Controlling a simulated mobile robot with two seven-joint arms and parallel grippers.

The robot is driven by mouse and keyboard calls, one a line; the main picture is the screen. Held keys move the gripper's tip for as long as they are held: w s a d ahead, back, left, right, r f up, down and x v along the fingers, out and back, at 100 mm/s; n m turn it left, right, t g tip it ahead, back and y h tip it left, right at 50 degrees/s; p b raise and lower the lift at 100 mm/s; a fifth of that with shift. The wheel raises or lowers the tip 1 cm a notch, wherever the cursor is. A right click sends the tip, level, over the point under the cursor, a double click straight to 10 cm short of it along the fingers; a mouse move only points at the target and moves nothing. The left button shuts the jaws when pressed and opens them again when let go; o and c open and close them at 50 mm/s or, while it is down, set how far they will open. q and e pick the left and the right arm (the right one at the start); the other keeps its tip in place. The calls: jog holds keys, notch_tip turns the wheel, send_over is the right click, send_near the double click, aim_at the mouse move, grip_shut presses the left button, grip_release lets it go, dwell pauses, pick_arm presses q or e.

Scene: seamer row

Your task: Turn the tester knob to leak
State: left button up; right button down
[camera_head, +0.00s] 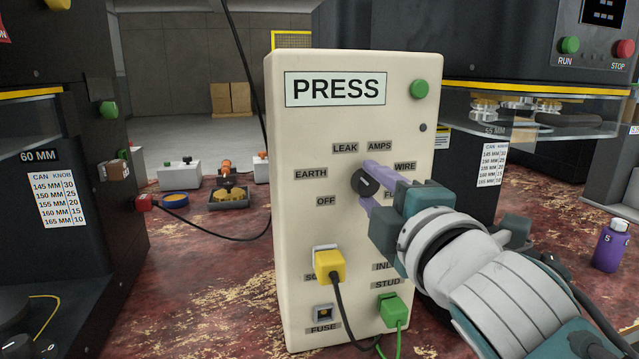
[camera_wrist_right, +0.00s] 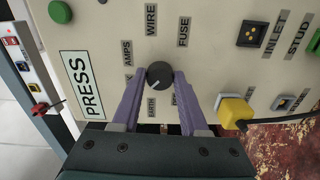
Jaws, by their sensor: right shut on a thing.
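The tester is an upright cream box (camera_head: 290,230) with a PRESS sign. Its round dark knob (camera_head: 362,184) sits among labels EARTH, LEAK, AMPS, WIRE and OFF. My right gripper (camera_head: 372,184) has its purple fingers shut on the knob, coming in from the lower right. In the right wrist view the knob (camera_wrist_right: 159,75) is between the two fingertips. Its white mark points to the lower left there, roughly between the EARTH label (camera_wrist_right: 152,108) and the largely hidden LEAK label. A finger partly covers the FUSE label in the head view. My left gripper is not in view.
A yellow plug (camera_head: 329,266) with a black cable and a green plug (camera_head: 393,310) sit low on the tester. A green button (camera_head: 420,89) is at its top right. Dark machines stand on both sides. A purple bottle (camera_head: 611,245) stands at the right.

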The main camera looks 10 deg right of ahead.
jog(key=shift+m+p, duration=0.35)
jog(key=shift+m, duration=1.55)
jog(key=shift+c, duration=2.2)
grip_release()
jog(key=s+p, duration=0.1)
jog(key=s, duration=0.9)
jog(key=shift+d, duration=0.15)
